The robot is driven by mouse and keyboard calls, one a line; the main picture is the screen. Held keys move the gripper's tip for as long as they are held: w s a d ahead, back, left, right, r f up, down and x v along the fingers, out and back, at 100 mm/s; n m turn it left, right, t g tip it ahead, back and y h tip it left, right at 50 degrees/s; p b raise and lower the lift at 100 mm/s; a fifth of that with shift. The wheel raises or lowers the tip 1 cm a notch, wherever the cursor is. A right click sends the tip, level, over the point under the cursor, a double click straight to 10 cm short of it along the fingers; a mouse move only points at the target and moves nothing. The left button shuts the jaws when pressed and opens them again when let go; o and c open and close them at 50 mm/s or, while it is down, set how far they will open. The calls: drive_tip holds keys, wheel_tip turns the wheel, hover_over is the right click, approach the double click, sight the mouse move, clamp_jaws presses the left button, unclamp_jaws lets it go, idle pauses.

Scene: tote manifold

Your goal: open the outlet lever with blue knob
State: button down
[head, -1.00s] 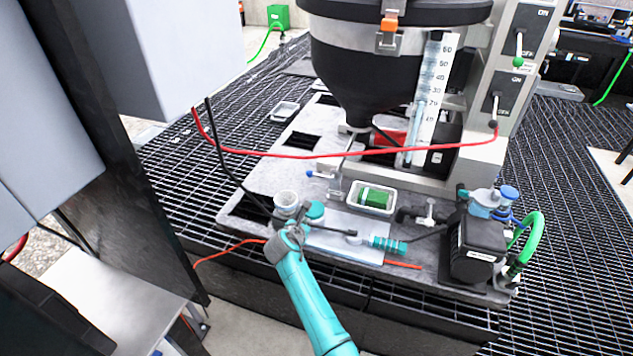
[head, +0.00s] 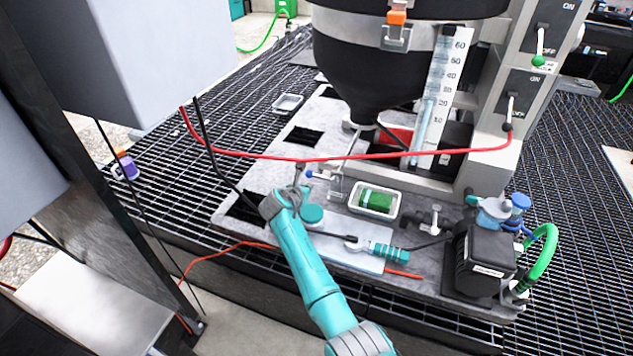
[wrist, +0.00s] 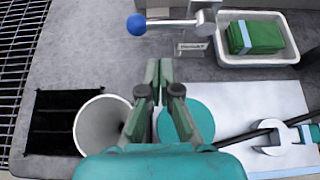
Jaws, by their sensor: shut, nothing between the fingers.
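The outlet lever is a thin metal rod (wrist: 172,22) with a round blue knob (wrist: 137,24) at its left end and a metal pivot (wrist: 206,22) at its right. In the head view the blue knob (head: 309,174) sits below the black hopper (head: 365,75). My gripper (wrist: 159,68) is shut and empty. In the wrist view its fingertips are below the lever and slightly right of the knob, with a visible gap. In the head view my gripper (head: 299,170) appears just left of the knob; contact cannot be told there.
A white cup (wrist: 100,124) and a teal disc (wrist: 200,118) lie beneath my gripper. A white tray (head: 352,207) holding a green block is to the right. A red hose (head: 270,157) crosses above. A teal-handled tool (head: 385,250) lies in front.

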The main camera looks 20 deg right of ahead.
sight(322, 177)
drive_tip(key=x, duration=0.8)
drive_tip(key=shift+w+d+f, duration=0.2)
drive_tip(key=shift+d+f, duration=0.05)
